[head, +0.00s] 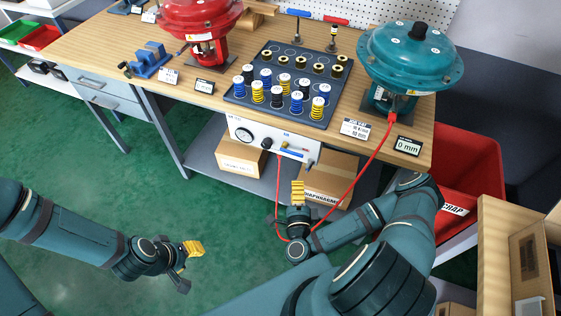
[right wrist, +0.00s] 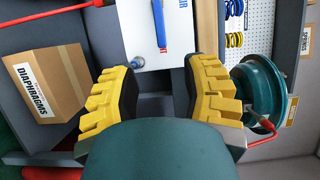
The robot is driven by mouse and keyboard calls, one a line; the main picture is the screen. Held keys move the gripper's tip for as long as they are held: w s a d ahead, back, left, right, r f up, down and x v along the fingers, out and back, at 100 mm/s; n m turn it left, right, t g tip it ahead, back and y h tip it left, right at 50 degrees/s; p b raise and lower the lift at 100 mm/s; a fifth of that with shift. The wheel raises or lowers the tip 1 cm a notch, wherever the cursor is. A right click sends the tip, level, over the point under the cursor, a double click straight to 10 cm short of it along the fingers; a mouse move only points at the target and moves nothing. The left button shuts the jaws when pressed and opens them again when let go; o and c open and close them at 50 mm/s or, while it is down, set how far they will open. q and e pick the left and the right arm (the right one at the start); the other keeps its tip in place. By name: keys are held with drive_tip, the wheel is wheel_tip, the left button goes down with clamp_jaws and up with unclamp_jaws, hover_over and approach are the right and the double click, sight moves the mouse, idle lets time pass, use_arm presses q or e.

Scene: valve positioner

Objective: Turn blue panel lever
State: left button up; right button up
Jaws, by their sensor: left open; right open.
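The blue panel lever (head: 293,149) is on the white panel (head: 256,131) under the bench's front edge. In the right wrist view the blue lever (right wrist: 158,25) lies along the white panel (right wrist: 137,30), ahead of the fingertips. My right gripper (head: 298,190) is below the panel and apart from the lever. In the right wrist view the yellow fingers of my right gripper (right wrist: 160,85) are spread, with nothing between them. My left gripper (head: 190,258) is open and empty over the green floor, far left of the panel.
A dial gauge (head: 243,135) and a black knob (head: 266,143) sit left of the lever. A red hose (head: 362,172) runs down beside my right arm from the teal actuator (head: 410,58). Cardboard boxes (head: 240,160) stand on the shelf below. A red bin (head: 465,155) is at right.

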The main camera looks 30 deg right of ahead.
sight(296, 155)
drive_tip(key=x, duration=0.4)
drive_tip(key=b+x, duration=0.1)
drive_tip(key=x, duration=0.4)
drive_tip(key=b+x, duration=0.1)
drive_tip(key=x, duration=0.3)
drive_tip(key=shift+w+d, duration=0.25)
drive_tip(key=shift+d, duration=0.2)
clamp_jaws()
